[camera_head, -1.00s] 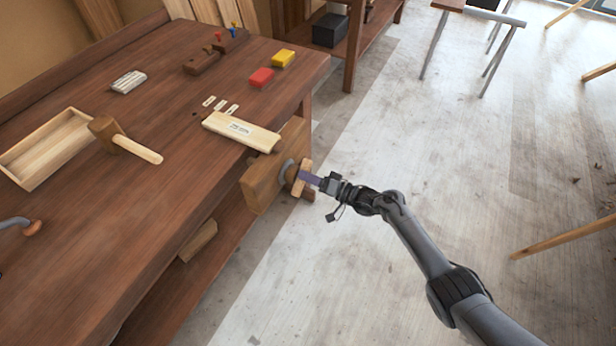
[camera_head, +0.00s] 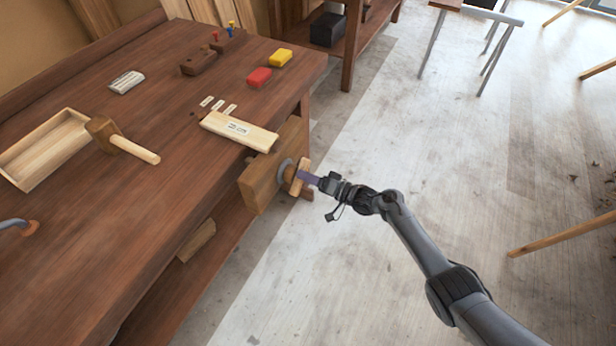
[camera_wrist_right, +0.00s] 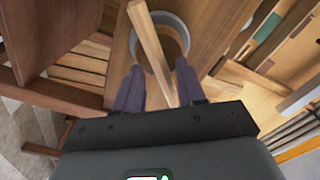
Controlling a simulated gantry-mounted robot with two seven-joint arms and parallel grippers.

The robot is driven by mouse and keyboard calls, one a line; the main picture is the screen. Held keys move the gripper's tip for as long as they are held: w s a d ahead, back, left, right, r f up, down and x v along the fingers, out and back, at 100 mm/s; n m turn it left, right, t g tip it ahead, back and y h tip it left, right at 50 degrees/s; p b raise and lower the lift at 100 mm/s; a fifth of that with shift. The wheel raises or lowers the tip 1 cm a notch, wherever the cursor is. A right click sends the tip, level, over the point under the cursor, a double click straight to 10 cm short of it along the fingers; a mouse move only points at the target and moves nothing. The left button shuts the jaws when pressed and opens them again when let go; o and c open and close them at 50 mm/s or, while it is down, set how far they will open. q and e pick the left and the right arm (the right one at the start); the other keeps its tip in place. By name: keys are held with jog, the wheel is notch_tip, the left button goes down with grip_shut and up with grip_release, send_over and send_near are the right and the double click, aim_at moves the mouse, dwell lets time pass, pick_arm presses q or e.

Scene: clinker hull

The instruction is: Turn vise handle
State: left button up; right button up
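The vise on the bench's front has a wide wooden jaw (camera_head: 258,187) and a round grey collar (camera_head: 284,170). Its wooden bar handle (camera_head: 302,180) crosses the screw end, facing the floor side. In the right wrist view the handle (camera_wrist_right: 151,45) runs slantwise from the top centre down between my fingers, in front of the grey collar ring (camera_wrist_right: 172,28). My right gripper (camera_head: 309,179) is at the handle. In the wrist view its two purple-grey fingers (camera_wrist_right: 160,85) stand apart on either side of the bar, with a visible gap on the left.
A shelf runs below the bench. The floor (camera_head: 400,130) to the right is open.

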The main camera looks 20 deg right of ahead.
jog(key=shift+s, duration=0.1)
jog(key=p+v, duration=0.3)
jog(key=v, duration=0.7)
jog(key=shift+s+d, duration=0.2)
jog(key=shift+d, duration=0.1)
jog(key=shift+c, duration=0.4)
